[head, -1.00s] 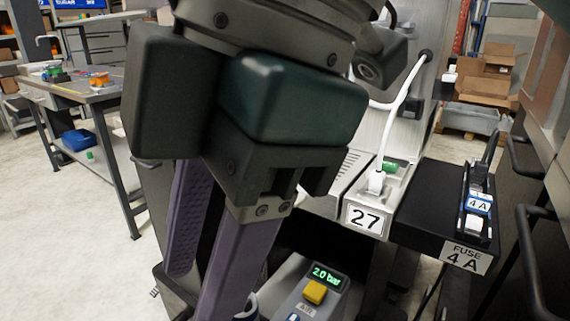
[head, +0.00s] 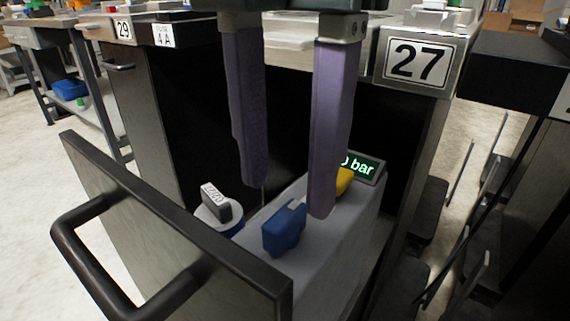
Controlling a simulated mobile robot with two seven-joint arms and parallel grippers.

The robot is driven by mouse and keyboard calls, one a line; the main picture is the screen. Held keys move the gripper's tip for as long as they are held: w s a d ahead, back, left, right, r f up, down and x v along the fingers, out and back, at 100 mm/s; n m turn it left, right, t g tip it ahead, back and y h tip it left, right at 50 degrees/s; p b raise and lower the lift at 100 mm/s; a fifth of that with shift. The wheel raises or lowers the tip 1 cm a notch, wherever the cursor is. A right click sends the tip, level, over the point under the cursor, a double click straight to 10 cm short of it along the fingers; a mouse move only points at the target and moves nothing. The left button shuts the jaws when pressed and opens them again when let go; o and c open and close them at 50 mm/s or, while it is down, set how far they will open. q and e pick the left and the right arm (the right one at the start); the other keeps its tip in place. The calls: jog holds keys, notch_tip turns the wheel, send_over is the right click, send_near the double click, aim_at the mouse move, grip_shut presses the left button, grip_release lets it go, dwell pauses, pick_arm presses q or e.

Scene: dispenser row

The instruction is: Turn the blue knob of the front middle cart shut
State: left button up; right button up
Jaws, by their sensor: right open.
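The blue knob (head: 284,228) sits on top of a grey unit (head: 345,225) inside an open drawer under the label 27. My right gripper (head: 288,200) comes down from the top with its two purple fingers spread and empty. Its fingertips are just behind and above the knob in the picture, one to each side. I cannot tell whether the right-hand finger touches the knob. That finger partly covers the yellow button (head: 344,180) and the green display (head: 362,165), which shows "0 bar" with its start hidden. My left gripper is not in view.
The drawer front (head: 165,225) with its black bar handle (head: 85,250) stands at the front left. The label plate 27 (head: 417,61) is at upper right. Carts stand close on both sides.

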aim_at(285, 214)
jog(key=shift+f+b, duration=0.4)
jog(key=shift+f, duration=1.4)
grip_shut()
